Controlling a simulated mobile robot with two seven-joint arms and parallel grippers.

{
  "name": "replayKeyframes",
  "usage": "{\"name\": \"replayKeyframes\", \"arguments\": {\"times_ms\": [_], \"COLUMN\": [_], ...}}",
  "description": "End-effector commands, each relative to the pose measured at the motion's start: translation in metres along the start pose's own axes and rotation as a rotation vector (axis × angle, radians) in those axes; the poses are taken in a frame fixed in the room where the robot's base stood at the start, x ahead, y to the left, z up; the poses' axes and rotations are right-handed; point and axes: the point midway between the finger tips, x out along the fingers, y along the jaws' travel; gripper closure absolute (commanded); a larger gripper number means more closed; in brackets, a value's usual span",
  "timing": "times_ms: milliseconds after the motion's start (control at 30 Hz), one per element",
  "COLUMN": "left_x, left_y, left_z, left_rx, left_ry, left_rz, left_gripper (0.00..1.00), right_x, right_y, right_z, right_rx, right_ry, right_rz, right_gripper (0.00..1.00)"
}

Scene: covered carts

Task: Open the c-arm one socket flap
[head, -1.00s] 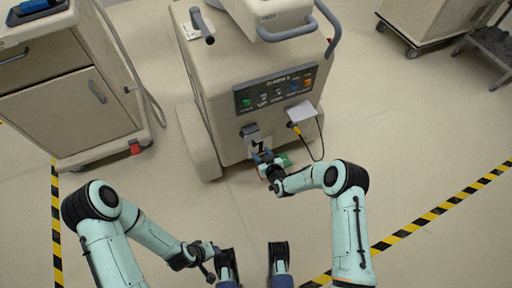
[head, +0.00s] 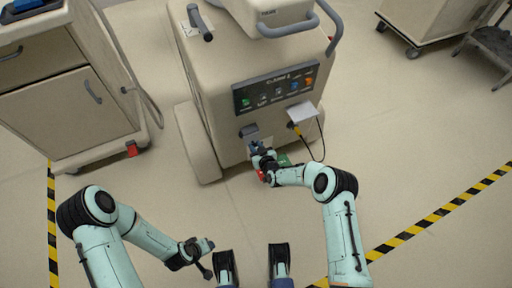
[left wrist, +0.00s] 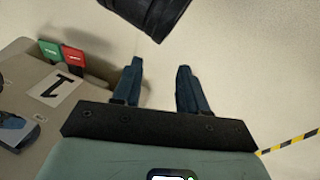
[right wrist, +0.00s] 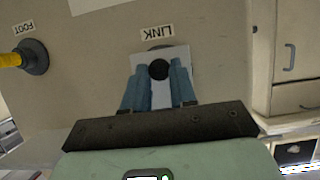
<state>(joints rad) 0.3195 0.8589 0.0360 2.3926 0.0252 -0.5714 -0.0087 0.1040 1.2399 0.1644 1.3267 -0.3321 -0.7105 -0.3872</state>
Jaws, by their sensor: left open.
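The C-arm one cart (head: 215,115) is a beige unit with a dark button panel. Its socket flap (right wrist: 178,58) shows in the right wrist view as a light plate with a round black knob (right wrist: 159,69), beside an upside-down LINK label. My right gripper (head: 254,148) is at the cart's front, just below a dark grey fitting (head: 249,131). In the right wrist view its fingers (right wrist: 159,72) are drawn in on both sides of the knob and cover part of the plate. My left gripper (left wrist: 158,65) is open and empty over the floor; it also shows in the head view (head: 208,245).
A yellow plug (head: 295,130) with a cable sits right of the flap, by the FOOT label (right wrist: 24,27). A drawer cart (head: 65,115) stands at left. Floor in front is clear.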

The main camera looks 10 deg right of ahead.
Motion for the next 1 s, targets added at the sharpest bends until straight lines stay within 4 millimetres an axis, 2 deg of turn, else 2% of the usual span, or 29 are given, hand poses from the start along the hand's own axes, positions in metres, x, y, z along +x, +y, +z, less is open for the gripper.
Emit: {"name": "replayKeyframes", "arguments": {"times_ms": [367,700,1000], "left_x": [-0.010,-0.030,-0.033], "left_y": [0.003,0.010,0.011], "left_z": [0.011,0.036,0.042], "left_rx": [0.003,0.009,0.010], "left_ry": [-0.033,-0.109,-0.127], "left_rz": [0.002,0.007,0.008], "left_gripper": [0.57,0.57,0.57], "right_x": [-0.006,-0.020,-0.028], "right_y": [-0.001,-0.002,-0.001], "right_z": [-0.004,-0.014,-0.020], "right_rx": [-0.002,-0.003,-0.004], "right_ry": [-0.079,-0.321,-0.515], "right_rz": [-0.002,-0.002,-0.001], "right_gripper": [1.00,1.00,1.00]}}
